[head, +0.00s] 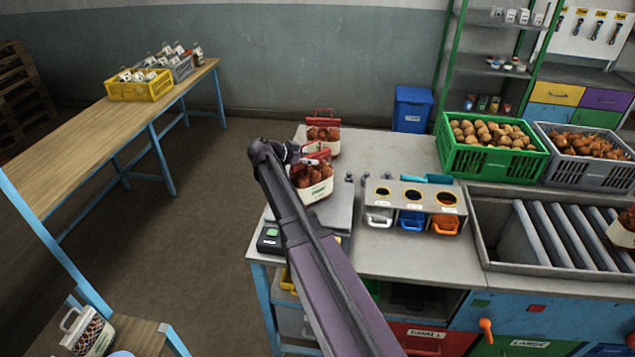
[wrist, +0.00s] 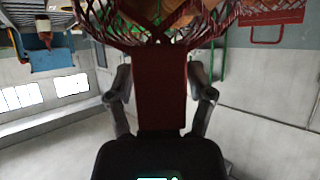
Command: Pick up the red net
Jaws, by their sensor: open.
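A red net (head: 313,180) of round brown produce with a white label band stands on the scale plate at the near left of the workbench. My gripper (head: 308,156) is at its top, partly covering it. In the wrist view, the jaws of my gripper (wrist: 160,72) are open, one finger on each side of a flat red strap (wrist: 160,100). The red mesh (wrist: 125,25) shows above the strap. I cannot tell whether a finger touches the strap. A second, similar red net (head: 323,134) stands just behind, with its red handle up.
A scale (head: 333,215) lies under the front net. To its right are a holed stand (head: 415,197) with coloured cups, a green crate (head: 500,160), a grey crate (head: 590,172) and a roller tray (head: 540,264). A wooden table (head: 110,125) stands left across open floor.

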